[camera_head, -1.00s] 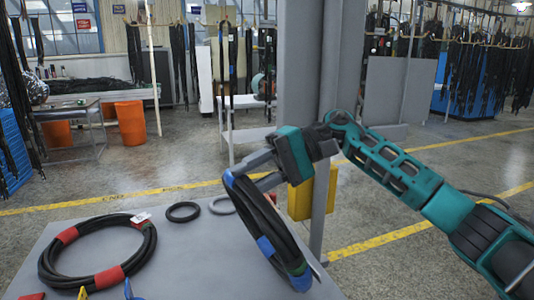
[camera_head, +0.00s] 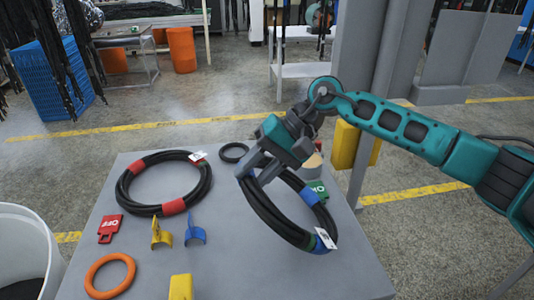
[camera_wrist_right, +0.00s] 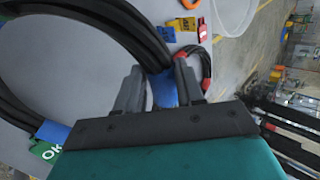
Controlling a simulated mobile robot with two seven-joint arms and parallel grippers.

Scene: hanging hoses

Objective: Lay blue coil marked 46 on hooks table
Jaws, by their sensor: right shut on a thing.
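The blue-banded coil (camera_head: 268,213) is a loop of black hose with blue bands, a dark green patch and a white tag (camera_head: 326,239) whose print I cannot read. My right gripper (camera_head: 256,172) is shut on its upper left side, at a blue band. The coil is over the right part of the grey table (camera_head: 240,265), tilted, and I cannot tell whether its lower edge touches. The wrist view shows the coil (camera_wrist_right: 135,32) between the fingers (camera_wrist_right: 161,88). A blue hook-like piece (camera_head: 195,234) and a yellow one (camera_head: 161,236) stand on the table. My left gripper is not in view.
A red-banded coil (camera_head: 123,187) lies at the table's back left. A black ring (camera_head: 233,152), orange ring (camera_head: 89,276), red tag (camera_head: 110,228), green tag (camera_head: 318,190) and yellow block (camera_head: 180,288) are also there. A grey post and yellow box (camera_head: 345,145) stand behind right. A white bin (camera_head: 40,235) is at left.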

